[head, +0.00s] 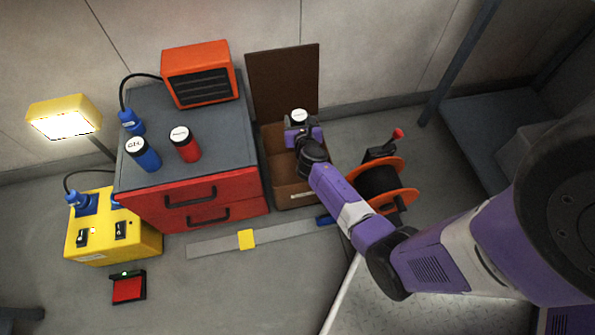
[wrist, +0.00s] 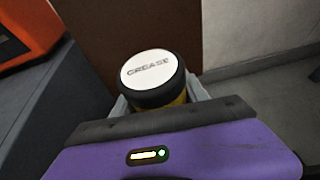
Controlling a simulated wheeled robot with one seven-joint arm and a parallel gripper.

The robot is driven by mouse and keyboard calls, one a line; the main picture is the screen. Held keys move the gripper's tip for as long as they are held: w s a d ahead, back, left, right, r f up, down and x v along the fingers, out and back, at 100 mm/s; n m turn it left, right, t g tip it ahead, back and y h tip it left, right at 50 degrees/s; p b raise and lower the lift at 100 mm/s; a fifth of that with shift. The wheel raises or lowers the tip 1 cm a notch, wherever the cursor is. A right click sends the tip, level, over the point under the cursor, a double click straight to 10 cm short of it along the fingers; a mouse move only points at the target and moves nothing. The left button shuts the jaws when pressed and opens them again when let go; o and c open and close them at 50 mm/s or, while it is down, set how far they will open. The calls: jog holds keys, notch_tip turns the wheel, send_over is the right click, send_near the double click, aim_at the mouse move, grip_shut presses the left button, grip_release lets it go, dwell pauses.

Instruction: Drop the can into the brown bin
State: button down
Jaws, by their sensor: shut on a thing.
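A can with a white lid marked GREASE (wrist: 150,72) is between my gripper's fingers; its lid also shows in the head view (head: 299,115). My gripper (head: 300,125) is shut on this can and holds it upright over the brown bin (head: 292,196). The bin stands on the floor to the right of the red cabinet, with its brown lid (head: 283,80) raised against the wall. Most of the can's body is hidden by my gripper, with only a yellowish strip showing below its black rim. My arm hides part of the bin's inside.
A blue can (head: 145,157) and a red can (head: 186,146) stand on the grey-topped red cabinet (head: 230,212), beside an orange heater (head: 198,75). An orange cable reel (head: 405,196) stands right of the bin. A yellow power box (head: 105,235) is at left.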

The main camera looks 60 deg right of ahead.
notch_tip(320, 180, down, 6)
jog(key=b, duration=0.6)
jog(key=shift+w, duration=0.1)
jog(key=shift+r, duration=0.1)
jog(key=c, duration=0.7)
grip_release()
jog(key=shift+c, duration=0.2)
jog(key=shift+o, duration=1.2)
jog(key=p+v, duration=0.3)
jog(key=v, duration=0.5)
